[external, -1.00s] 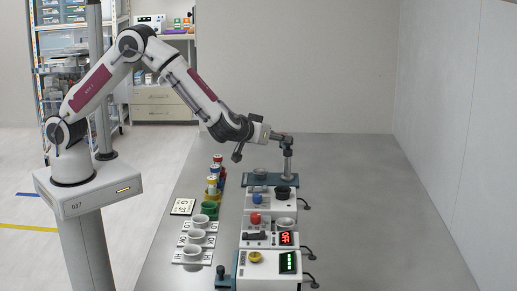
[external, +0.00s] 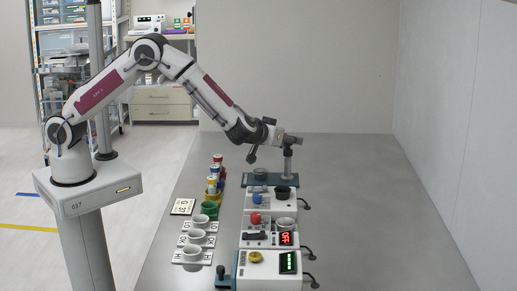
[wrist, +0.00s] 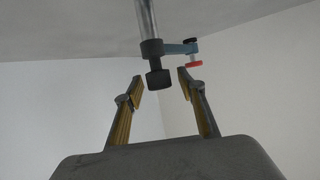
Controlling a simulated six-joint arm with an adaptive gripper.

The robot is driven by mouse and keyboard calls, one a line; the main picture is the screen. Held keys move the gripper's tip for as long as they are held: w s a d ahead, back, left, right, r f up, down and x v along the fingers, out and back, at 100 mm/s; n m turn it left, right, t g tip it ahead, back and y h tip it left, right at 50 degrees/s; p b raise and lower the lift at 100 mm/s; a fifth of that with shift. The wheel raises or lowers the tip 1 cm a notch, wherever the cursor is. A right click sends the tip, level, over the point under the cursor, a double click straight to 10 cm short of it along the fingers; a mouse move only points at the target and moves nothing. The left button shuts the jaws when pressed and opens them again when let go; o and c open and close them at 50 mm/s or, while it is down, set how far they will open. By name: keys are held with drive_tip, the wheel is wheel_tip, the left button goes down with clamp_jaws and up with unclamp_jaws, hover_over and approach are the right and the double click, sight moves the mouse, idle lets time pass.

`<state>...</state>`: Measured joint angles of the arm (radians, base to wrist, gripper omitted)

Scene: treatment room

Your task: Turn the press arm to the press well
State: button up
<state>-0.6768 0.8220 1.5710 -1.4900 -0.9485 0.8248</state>
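The press stands at the far end of the bench, with a grey post (external: 288,164) on a teal base (external: 256,180). In the wrist view the press arm (wrist: 180,48) is a short teal bar with a red pad, reaching right from the dark collar on the post. A dark knob (wrist: 159,80) sits at the post's end. My gripper (wrist: 160,78) is open, its fingers apart on either side of the knob in the picture; I see no clear contact. In the external view my gripper (external: 287,139) is at the post's top and hides the press arm. I cannot clearly make out the press well.
White devices with a blue knob (external: 256,199), a red knob (external: 256,218) and a yellow knob (external: 255,257) line the bench in front of the press. Several cups and coloured vials stand to their left. The bench's right side is clear.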

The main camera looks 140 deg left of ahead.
clamp_jaws()
drive_tip(key=shift+n+g+h, duration=0.3)
drive_tip(key=shift+n+g, duration=0.7)
drive_tip(key=shift+g, duration=0.1)
drive_tip(key=shift+n+g+h, duration=1.3)
drive_tip(key=shift+n+g, duration=0.9)
drive_tip(key=shift+g, duration=0.1)
unclamp_jaws()
drive_tip(key=shift+d, duration=0.1)
drive_tip(key=v, duration=1.2)
